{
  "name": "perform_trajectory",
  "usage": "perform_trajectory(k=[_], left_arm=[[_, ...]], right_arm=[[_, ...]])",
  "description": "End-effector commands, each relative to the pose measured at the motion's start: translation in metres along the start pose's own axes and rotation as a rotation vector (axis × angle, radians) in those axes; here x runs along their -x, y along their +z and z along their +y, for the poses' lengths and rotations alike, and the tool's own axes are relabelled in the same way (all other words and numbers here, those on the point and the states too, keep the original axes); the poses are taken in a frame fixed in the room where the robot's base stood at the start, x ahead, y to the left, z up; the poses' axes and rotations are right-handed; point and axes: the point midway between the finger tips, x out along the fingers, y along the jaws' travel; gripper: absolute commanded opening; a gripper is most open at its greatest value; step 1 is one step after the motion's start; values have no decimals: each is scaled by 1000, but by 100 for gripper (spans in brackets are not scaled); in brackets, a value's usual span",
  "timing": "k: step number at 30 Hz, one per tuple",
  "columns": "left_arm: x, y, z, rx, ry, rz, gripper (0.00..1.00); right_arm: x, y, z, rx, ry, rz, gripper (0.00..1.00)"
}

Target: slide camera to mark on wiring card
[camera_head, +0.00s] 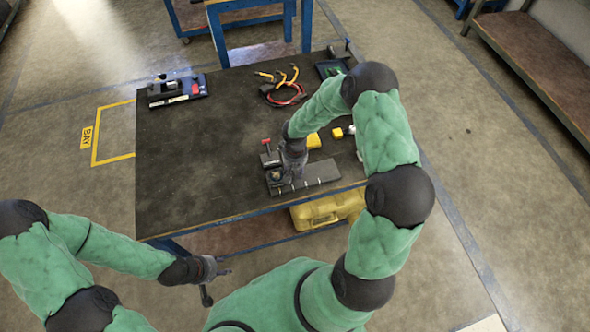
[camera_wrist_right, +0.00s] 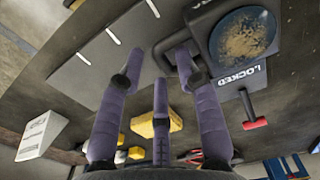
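The camera unit (camera_wrist_right: 205,30), a dark block with a brown round face, is marked LOCKED in the right wrist view. A red-tipped lever (camera_wrist_right: 254,123) sits beside it; its red handle also shows in the head view (camera_head: 266,141). A grey rail plate (camera_wrist_right: 95,60) with white tick marks extends from the unit; it lies near the table's front edge (camera_head: 322,172). My right gripper (camera_head: 291,178) is over the unit. Its fingers (camera_wrist_right: 155,75) are spread, one tip by the unit's grey handle; contact is unclear. My left gripper (camera_head: 217,285) is open and empty, off the front edge. I cannot identify the wiring card.
The dark table (camera_head: 190,165) has a clear middle and left. Yellow blocks (camera_head: 337,132) lie right of my right gripper. A yellow case (camera_head: 328,209) is below the front edge.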

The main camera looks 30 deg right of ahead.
Motion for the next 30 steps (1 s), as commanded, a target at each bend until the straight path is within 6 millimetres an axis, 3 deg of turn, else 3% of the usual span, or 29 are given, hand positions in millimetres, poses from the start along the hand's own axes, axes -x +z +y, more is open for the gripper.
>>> perform_trajectory(k=[1, 3, 10, 19, 29, 30], left_arm=[[0, 0, 0, 0, 0, 0, 40], [0, 0, 0, 0, 0, 0, 40], [0, 0, 0, 0, 0, 0, 40], [2, 0, 1, 0, 0, 0, 40], [2, 0, 1, 0, 0, 0, 40], [2, 0, 1, 0, 0, 0, 40]], right_arm=[[0, 0, 0, 0, 0, 0, 12], [0, 0, 0, 0, 0, 0, 0], [0, 0, 4, -2, 0, 0, 0], [0, 0, 48, -2, 0, -1, 0], [0, 0, 50, 1, 0, 0, 0], [0, 0, 50, 1, 0, 0, 30]])
